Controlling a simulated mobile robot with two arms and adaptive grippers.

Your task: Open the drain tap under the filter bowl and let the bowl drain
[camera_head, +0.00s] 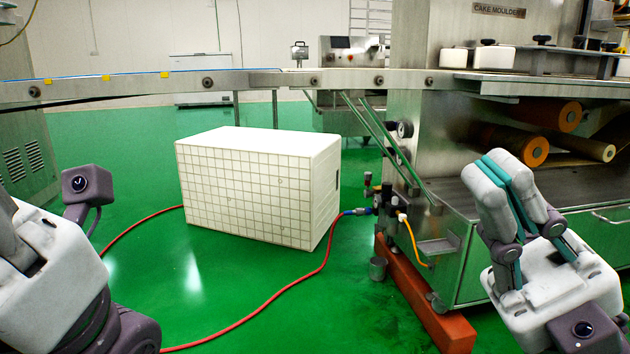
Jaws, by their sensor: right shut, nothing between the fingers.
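A small dark air-filter unit (384,196) is mounted low on the left end of the moulder. The bowl and the drain tap under it are too small to tell apart. A small metal cup (378,268) is below the unit. My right gripper (508,162) is in front of the machine, right of the unit and clear of it. Its fingers point up and are shut together on nothing. My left gripper (42,262) is at the left edge, far from the unit. Its fingertips are cut off by the frame.
A large white crate (245,185) lies on the green floor left of the unit. A red hose (290,287) runs over the floor to a blue fitting (357,211). A yellow hose (411,238) hangs beside it. A red-brown beam (420,300) lies under the machine. A conveyor (150,88) crosses behind.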

